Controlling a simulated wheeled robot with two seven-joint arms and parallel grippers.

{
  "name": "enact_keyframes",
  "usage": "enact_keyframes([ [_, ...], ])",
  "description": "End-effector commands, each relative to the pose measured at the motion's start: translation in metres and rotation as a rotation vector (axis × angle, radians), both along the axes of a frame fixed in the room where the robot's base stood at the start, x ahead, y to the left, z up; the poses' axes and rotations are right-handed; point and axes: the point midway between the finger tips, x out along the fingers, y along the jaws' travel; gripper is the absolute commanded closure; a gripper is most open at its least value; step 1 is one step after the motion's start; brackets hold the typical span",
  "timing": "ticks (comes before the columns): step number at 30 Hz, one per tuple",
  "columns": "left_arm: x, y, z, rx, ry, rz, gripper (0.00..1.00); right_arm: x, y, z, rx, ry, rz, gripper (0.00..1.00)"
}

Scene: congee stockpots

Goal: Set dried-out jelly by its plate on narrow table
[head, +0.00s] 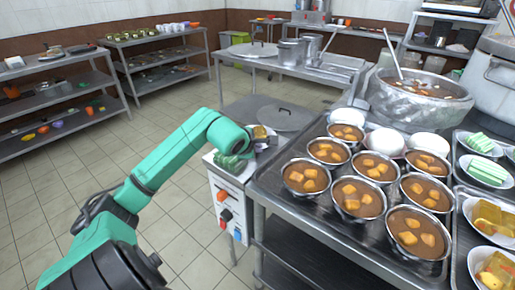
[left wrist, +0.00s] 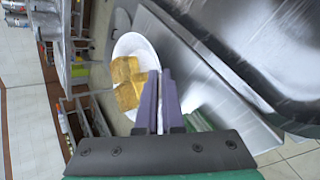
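The dried-out jelly shows as yellow-brown blocks (left wrist: 128,82) on a white plate (left wrist: 149,56) in the left wrist view. In the head view the jelly (head: 259,131) is small and partly hidden behind my left wrist. My left gripper (left wrist: 159,78) has its purple fingers close together at the plate's near edge, with a thin white strip between them; it appears shut on the rim. The plate is over or beside the low unit left of the big counter; its height is unclear. My right gripper is out of view. I cannot tell which table is the narrow one.
The steel counter (head: 262,184) on the right carries several bowls of brown soup and plates of food. A large pot (head: 420,100) stands behind them. A flat round lid (head: 286,117) lies beyond my gripper. Shelved tables (head: 165,45) stand back left; the tiled floor between is clear.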

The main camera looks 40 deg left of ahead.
Motion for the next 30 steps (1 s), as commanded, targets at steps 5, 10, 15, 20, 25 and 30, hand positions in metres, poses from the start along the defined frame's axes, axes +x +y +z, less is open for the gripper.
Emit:
enact_keyframes([
  [5, 0.0, 0.0, -0.003, 0.0, 0.001, 0.0, 0.84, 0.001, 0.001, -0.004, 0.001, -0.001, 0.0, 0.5],
  [10, 0.0, 0.0, -0.002, 0.0, 0.001, 0.0, 0.83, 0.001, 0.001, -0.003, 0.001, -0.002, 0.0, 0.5],
  [15, 0.0, 0.0, 0.003, -0.001, 0.001, 0.0, 0.83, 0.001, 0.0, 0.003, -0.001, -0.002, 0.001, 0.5],
  [20, -0.016, -0.004, 0.012, 0.003, 0.002, -0.002, 0.83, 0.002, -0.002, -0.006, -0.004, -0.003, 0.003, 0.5],
  [25, -0.046, -0.013, 0.039, 0.003, 0.0, -0.002, 0.83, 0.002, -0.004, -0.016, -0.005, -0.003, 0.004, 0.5],
  [30, -0.075, -0.021, 0.068, 0.001, -0.002, -0.001, 0.83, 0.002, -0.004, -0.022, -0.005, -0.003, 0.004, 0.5],
])
